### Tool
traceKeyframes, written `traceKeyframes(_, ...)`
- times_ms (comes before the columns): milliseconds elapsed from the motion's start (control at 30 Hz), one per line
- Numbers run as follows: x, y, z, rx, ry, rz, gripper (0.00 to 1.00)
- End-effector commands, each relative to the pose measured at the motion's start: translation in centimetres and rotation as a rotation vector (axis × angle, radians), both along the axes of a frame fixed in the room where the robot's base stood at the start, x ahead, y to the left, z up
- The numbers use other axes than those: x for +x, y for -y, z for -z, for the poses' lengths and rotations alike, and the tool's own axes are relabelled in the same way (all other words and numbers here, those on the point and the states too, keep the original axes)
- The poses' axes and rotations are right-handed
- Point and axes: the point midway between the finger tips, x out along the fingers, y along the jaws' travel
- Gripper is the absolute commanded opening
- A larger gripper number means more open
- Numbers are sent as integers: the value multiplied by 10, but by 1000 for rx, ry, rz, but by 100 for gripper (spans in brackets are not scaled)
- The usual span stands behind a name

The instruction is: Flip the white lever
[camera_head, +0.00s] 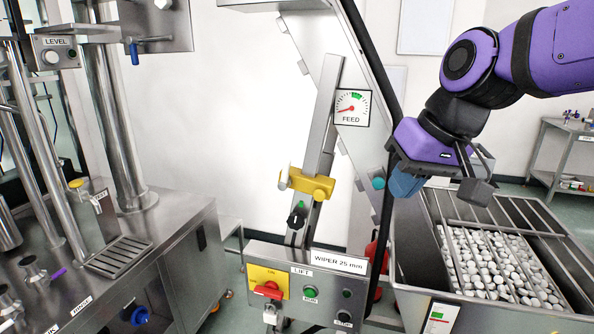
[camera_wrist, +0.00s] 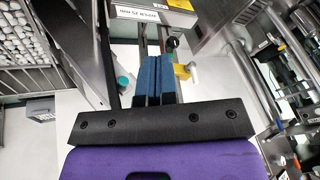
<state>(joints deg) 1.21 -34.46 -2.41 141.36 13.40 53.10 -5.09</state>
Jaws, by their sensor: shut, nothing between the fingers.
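My gripper (camera_head: 405,184) is shut and empty, hanging above the left rim of the cap hopper; its blue fingers (camera_wrist: 152,72) are together in the wrist view. In the wrist view the clamp (camera_wrist: 182,72) shows just right of the fingers, partly hidden. A black knob (camera_head: 297,218) is below the clamp. My gripper touches none of these.
The control box (camera_head: 320,262) with a red switch (camera_head: 267,290) stands below the clamp. The hopper (camera_head: 425,272) with bars and many white caps is at right. A black post (camera_head: 388,215) stands between clamp and gripper. A steel machine (camera_head: 130,262) fills the left.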

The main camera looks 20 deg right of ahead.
Motion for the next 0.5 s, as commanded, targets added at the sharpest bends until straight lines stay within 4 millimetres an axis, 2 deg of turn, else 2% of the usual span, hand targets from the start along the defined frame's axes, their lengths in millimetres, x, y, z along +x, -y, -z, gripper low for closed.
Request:
traceKeyframes(300, 69, -7, 4, 281, -87, 80, 0)
traceKeyframes(500, 118, -2, 9, 443, -109, 149, 0)
